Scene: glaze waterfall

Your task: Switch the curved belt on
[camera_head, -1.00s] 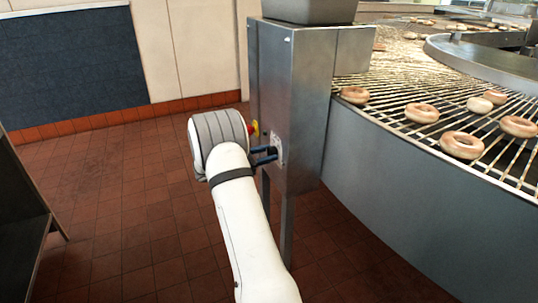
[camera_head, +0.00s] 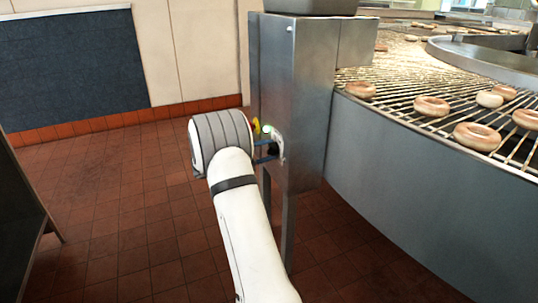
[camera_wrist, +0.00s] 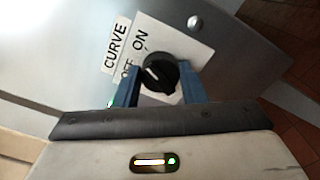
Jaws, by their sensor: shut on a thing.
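The switch for the curved belt is a black rotary knob (camera_wrist: 158,73) on a white plate (camera_wrist: 180,37) lettered CURVE, OFF and ON. In the wrist view my gripper (camera_wrist: 160,78) has its two blue fingers on either side of the knob, shut on it. A white mark shows on the knob's left side; which word it points to is hard to tell. In the head view my gripper (camera_head: 272,151) reaches the steel control cabinet (camera_head: 300,90) from the left. The curved belt (camera_head: 420,85) carries several doughnuts.
A yellow part (camera_head: 256,125) sits on the cabinet beside the lamp, partly hidden by my wrist. The belt's steel side wall (camera_head: 400,165) curves away right of the cabinet. The tiled floor (camera_head: 120,220) to the left is open. A dark panel (camera_head: 20,200) stands at the left edge.

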